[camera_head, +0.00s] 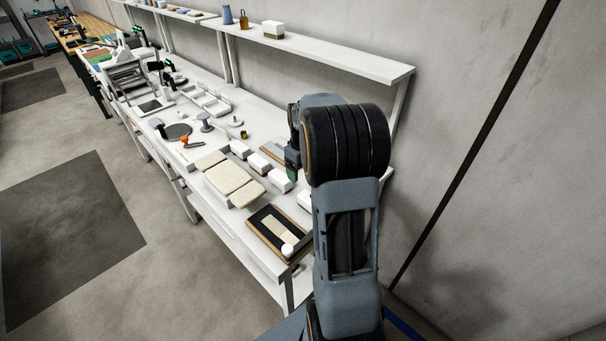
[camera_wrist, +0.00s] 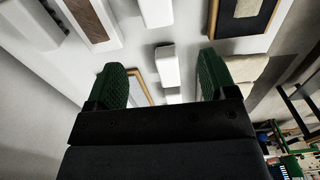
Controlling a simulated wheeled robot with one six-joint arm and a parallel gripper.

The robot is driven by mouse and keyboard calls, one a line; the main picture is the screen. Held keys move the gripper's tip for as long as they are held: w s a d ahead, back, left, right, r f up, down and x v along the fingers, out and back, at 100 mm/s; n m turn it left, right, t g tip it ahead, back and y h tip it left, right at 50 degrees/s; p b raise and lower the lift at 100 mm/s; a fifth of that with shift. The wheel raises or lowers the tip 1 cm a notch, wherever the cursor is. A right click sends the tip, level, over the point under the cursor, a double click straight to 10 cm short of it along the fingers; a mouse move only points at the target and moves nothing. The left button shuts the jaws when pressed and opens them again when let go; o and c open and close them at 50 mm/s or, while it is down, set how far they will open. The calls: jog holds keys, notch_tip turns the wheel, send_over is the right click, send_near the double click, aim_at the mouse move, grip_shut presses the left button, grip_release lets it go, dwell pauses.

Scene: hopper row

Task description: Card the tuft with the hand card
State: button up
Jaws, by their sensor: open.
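A small white fluffy ball, which looks like the tuft (camera_head: 287,249), lies at the near corner of a wood-framed dark board (camera_head: 262,222) with a beige strip on it. The board also shows at the top right of the wrist view (camera_wrist: 222,22). A flat wood-edged piece, possibly the hand card (camera_head: 268,158), lies at the bench's back, partly hidden by my arm. My gripper (camera_wrist: 163,82) is open and empty, its green fingers spread above the bench. A white block (camera_wrist: 167,65) and a wooden edge (camera_wrist: 146,86) show between them, below.
Two cream pads (camera_head: 240,187) lie along the bench's front edge, and several white blocks (camera_head: 280,180) stand behind them. An orange-handled tool (camera_head: 190,143) and a grey disc (camera_head: 178,131) lie farther left. A white shelf (camera_head: 330,54) overhangs the back of the bench.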

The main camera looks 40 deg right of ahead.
aim_at(303, 193)
notch_tip(303, 193, down, 14)
jog(key=shift+d+r+p, duration=0.1)
jog(key=shift+d+p, duration=0.05)
jog(key=shift+p, duration=1)
jog(key=shift+c, duration=0.3)
jog(key=c, duration=0.9)
jog(key=o, duration=0.6)
jog(key=shift+r, duration=0.2)
jog(key=shift+r+p, duration=0.45)
jog(key=shift+r, duration=0.15)
jog(key=shift+c, duration=0.3)
